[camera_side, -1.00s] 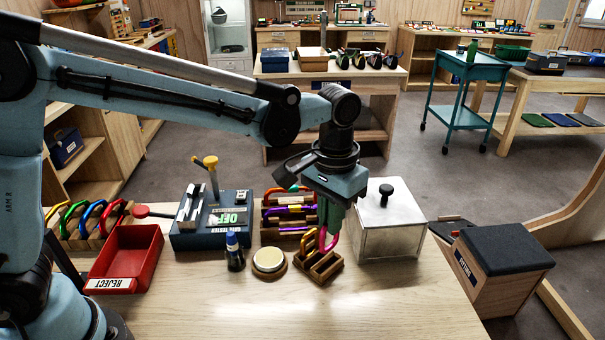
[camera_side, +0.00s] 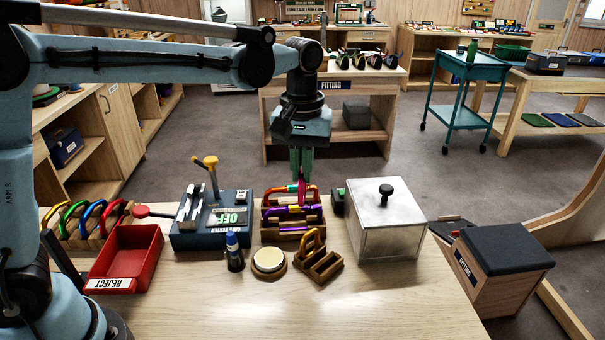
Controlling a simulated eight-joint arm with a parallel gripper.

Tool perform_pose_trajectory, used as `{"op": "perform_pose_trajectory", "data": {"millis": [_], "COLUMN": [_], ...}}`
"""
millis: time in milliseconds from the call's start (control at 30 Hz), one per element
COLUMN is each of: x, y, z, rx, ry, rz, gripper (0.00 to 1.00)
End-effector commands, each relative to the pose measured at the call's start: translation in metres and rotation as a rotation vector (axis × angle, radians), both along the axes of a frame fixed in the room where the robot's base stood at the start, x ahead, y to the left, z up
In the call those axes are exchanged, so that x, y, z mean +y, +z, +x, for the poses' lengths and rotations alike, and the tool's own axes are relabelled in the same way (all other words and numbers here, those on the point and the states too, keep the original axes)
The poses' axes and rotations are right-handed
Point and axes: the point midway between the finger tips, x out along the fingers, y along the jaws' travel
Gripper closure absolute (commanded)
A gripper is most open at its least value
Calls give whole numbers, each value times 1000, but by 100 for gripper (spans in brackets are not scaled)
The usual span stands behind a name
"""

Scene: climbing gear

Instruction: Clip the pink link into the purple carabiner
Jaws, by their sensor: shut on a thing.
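My gripper (camera_side: 300,178) points straight down over the wooden rack (camera_side: 284,236). It is shut on the pink link (camera_side: 302,194), which hangs low between the fingertips and is partly hidden by them. The purple carabiner (camera_side: 286,211) lies across the rack, just below the link. The link's lower end overlaps the purple carabiner in this view; I cannot tell whether they touch or are joined. A red and orange carabiner (camera_side: 275,191) lies behind the purple one in the same rack.
A lidded metal box (camera_side: 385,225) is at right, the gate tester (camera_side: 205,238) at left, the red reject tray (camera_side: 125,258) farther left.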

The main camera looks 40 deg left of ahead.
Motion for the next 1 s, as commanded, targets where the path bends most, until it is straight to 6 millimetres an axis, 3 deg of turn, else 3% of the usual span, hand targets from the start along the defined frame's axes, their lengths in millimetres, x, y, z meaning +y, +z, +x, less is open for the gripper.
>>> {"op": "perform_pose_trajectory", "data": {"millis": [100, 200, 600, 1000], "x": [23, 32, 33, 33], "y": [9, 11, -16, -19], "z": [3, 4, 5, 4], "rx": [0, 0, 0, 0], "ry": [160, 225, 240, 239], "rz": [0, 0, 0, 0], "gripper": [100, 100, 100, 100]}}
